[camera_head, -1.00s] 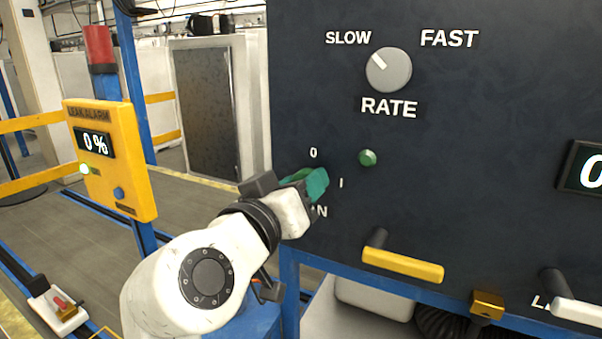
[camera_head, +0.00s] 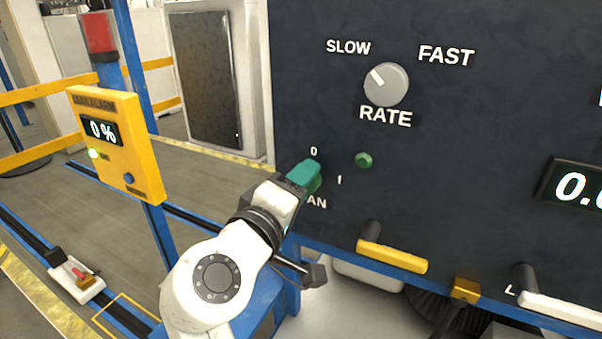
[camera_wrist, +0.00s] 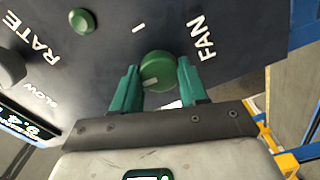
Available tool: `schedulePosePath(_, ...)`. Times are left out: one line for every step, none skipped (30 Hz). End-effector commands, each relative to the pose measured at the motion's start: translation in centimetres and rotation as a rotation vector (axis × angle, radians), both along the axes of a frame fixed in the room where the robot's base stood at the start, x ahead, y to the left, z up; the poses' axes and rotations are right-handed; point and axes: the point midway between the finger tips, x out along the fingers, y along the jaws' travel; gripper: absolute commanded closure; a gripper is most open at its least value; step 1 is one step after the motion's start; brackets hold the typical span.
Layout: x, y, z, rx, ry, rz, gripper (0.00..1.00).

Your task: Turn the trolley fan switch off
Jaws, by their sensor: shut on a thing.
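The fan switch is a round green knob (camera_wrist: 157,69) on the dark panel, beside the FAN label and the I mark in the wrist view. A short pale mark shows on its near face. My gripper (camera_wrist: 159,82) has its teal fingers on both sides of the knob, shut on it. In the head view my gripper (camera_head: 304,174) is at the panel's left edge, between the 0 above and the FAN label below. It covers most of the knob there. The I mark is to its right.
A green button or lamp (camera_head: 363,160) is just right of the switch. The grey RATE knob (camera_head: 386,84) is above. A yellow-ended handle (camera_head: 392,257) juts out below right. A yellow leak alarm box (camera_head: 118,143) stands at left, with open floor between.

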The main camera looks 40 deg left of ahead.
Motion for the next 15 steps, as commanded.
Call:
schedulePosePath(-0.07,0.1,0.06,-0.02,-0.003,0.003,0.87)
schedulePosePath(-0.07,0.1,0.04,-0.028,-0.006,0.003,0.87)
schedulePosePath(-0.04,0.1,0.0,-0.04,-0.008,0.003,0.87)
schedulePosePath(-0.04,0.08,-0.02,-0.049,-0.01,0.003,0.87)
schedulePosePath(-0.04,0.09,-0.04,-0.056,-0.012,0.003,0.87)
schedulePosePath(-0.04,0.09,-0.06,-0.063,-0.014,0.003,0.87)
schedulePosePath(-0.06,0.1,-0.08,-0.066,-0.015,0.003,0.87)
schedulePosePath(-0.07,0.1,-0.1,-0.07,-0.016,0.003,0.87)
schedulePosePath(-0.07,0.11,-0.12,-0.075,-0.017,0.004,0.87)
schedulePosePath(-0.08,0.12,-0.13,-0.077,-0.017,0.004,0.87)
schedulePosePath(-0.08,0.13,-0.14,-0.079,-0.018,0.004,0.87)
schedulePosePath(-0.09,0.13,-0.15,-0.081,-0.018,0.004,0.87)
schedulePosePath(-0.09,0.13,-0.16,-0.082,-0.019,0.004,0.87)
schedulePosePath(-0.1,0.14,-0.17,-0.082,-0.019,0.004,0.87)
schedulePosePath(-0.1,0.14,-0.17,-0.083,-0.019,0.004,0.87)
